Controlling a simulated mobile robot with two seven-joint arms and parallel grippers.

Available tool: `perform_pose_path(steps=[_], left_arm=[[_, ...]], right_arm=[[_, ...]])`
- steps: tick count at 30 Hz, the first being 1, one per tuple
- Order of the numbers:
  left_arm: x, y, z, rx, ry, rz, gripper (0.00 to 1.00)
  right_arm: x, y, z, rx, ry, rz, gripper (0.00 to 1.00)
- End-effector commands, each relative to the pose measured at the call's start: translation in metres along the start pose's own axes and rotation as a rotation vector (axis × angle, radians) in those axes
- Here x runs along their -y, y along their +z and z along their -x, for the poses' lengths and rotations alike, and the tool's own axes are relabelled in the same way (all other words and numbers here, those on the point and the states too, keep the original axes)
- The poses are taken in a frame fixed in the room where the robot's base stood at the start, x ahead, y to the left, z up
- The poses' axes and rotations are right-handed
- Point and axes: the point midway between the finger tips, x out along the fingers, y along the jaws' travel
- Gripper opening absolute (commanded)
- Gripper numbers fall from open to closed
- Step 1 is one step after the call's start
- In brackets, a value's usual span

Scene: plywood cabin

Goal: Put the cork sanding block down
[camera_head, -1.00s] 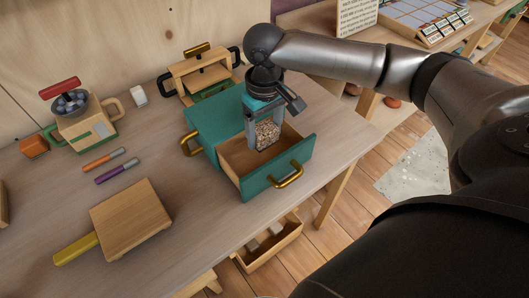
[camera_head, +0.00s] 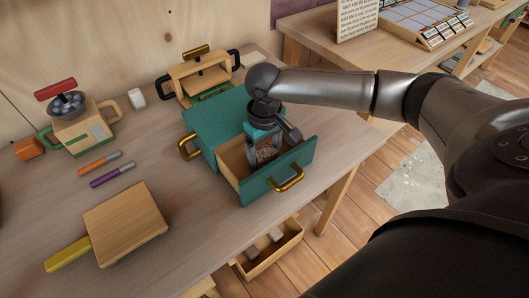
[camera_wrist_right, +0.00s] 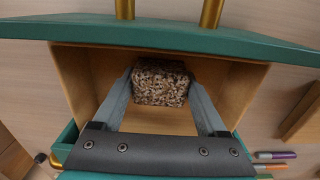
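The speckled brown cork sanding block (camera_head: 266,153) is between the fingers of my right gripper (camera_head: 265,159), inside the open drawer (camera_head: 231,160) of a teal box (camera_head: 212,124). In the right wrist view the cork block (camera_wrist_right: 161,84) sits between both fingertips, which touch its sides, with the wooden drawer floor (camera_wrist_right: 158,121) around it. I cannot tell whether the block touches the floor. My left gripper is not in view.
The drawer's teal front with a brass handle (camera_head: 287,180) stands out near the table edge. A wooden board with a yellow handle (camera_head: 68,254), two markers (camera_head: 112,175) and a coffee-grinder-like object (camera_head: 83,133) lie to the left. A wooden tray (camera_head: 270,256) is below.

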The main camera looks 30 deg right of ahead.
Motion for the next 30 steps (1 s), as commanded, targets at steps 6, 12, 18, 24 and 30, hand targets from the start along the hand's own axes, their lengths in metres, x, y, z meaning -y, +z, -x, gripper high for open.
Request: perform_pose_path(steps=[6,12,18,24,30], left_arm=[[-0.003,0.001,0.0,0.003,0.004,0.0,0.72],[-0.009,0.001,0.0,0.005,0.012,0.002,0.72],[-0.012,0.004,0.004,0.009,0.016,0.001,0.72],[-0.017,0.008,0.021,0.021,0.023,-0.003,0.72],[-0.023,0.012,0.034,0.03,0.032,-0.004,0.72]], right_arm=[[0.0,0.0,0.0,0.0,0.0,0.0,1.0],[0.0,0.0,0.001,0.0,0.0,0.0,1.0],[0.0,0.0,0.014,0.0,0.0,0.0,1.0],[0.0,-0.001,0.057,-0.003,-0.001,-0.001,1.0],[0.0,-0.001,0.098,-0.002,-0.001,0.0,1.0]])
